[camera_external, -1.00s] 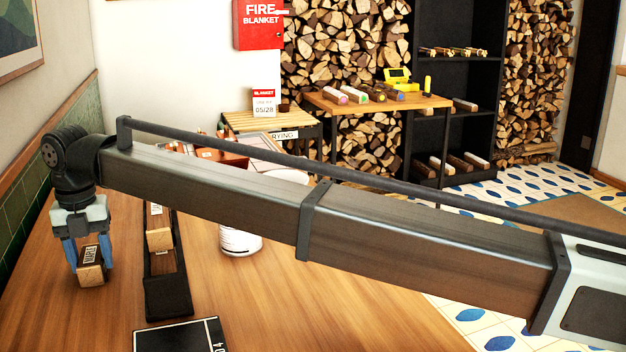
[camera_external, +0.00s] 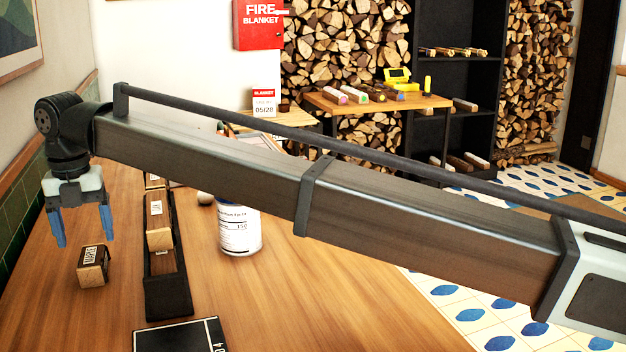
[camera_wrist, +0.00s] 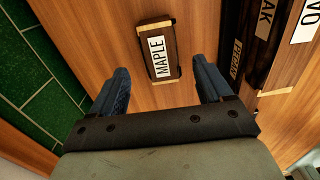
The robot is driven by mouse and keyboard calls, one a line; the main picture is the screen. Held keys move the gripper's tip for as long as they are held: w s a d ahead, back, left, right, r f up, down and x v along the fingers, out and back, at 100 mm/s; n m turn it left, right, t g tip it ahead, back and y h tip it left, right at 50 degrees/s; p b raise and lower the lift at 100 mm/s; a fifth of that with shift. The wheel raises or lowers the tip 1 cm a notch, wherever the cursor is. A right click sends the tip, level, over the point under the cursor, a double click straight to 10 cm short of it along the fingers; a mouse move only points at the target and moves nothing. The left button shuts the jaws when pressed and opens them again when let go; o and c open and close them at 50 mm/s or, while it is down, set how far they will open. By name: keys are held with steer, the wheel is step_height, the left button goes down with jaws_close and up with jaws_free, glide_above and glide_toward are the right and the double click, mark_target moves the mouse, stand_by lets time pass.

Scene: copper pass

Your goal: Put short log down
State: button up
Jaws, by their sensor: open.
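The short log (camera_external: 93,266) is a dark brown block with pale end faces and a white label reading MAPLE. It rests on the wooden table left of the black rack, apart from it. In the wrist view the log (camera_wrist: 159,50) lies ahead of the fingers, between their lines. My gripper (camera_external: 82,242) is open and empty, raised above the log with clear space between. Its two blue fingers also show in the wrist view (camera_wrist: 160,85).
A black rack (camera_external: 168,295) holds several labelled blocks right of the log. A white labelled can (camera_external: 239,232) stands right of it. A black panel (camera_external: 180,336) lies at the table front. A green tiled wall (camera_wrist: 40,75) borders the left side.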

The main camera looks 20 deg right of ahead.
mark_target(91, 255)
step_height(91, 255, up, 7)
steer(key=shift+f, duration=0.15)
stand_by(0.5)
